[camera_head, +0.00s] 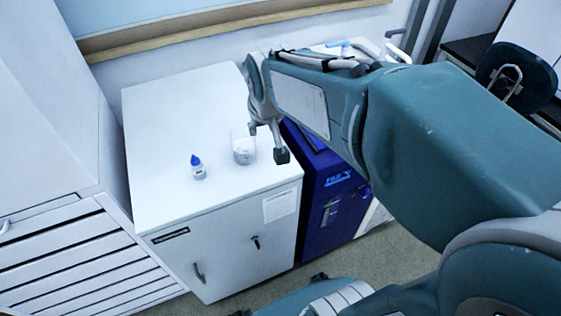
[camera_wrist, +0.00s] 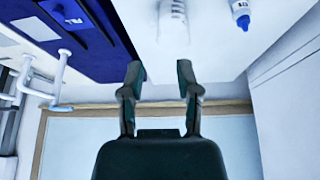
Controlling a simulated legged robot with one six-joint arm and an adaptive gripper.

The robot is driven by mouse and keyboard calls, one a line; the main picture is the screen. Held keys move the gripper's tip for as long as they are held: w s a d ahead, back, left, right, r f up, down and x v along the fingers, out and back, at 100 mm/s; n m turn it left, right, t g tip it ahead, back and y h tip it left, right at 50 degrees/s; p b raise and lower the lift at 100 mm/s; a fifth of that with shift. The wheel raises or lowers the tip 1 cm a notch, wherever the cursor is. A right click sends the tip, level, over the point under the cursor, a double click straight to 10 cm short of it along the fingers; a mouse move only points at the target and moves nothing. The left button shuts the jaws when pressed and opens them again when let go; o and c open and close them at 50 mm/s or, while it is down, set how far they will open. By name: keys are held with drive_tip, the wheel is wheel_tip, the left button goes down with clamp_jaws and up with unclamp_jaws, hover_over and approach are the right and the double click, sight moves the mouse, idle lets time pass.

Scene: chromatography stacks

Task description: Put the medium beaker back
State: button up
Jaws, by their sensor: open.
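The clear glass beaker (camera_head: 243,149) stands upright on the white cabinet top, near its front right part; graduation marks show on it. In the wrist view the beaker (camera_wrist: 172,20) lies beyond the fingertips, in line with the gap but nearer the right finger. My gripper (camera_head: 267,143) is open and empty, at the beaker's right side in the head view. In the wrist view both fingers of my gripper (camera_wrist: 159,72) are apart with nothing between them. Whether a finger touches the beaker cannot be told.
The white cabinet top (camera_head: 180,110) is otherwise mostly clear. A dark blue machine (camera_head: 325,205) stands against the cabinet's right side. A wall with a wooden rail (camera_head: 200,37) is behind.

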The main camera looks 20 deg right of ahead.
drive_tip(key=s+a+r, duration=0.1)
drive_tip(key=s, duration=1.3)
drive_tip(key=shift+s+a+r+n+t+y, duration=0.15)
drive_tip(key=shift+s+a+n+t+y, duration=0.15)
drive_tip(key=shift+s+n, duration=0.1)
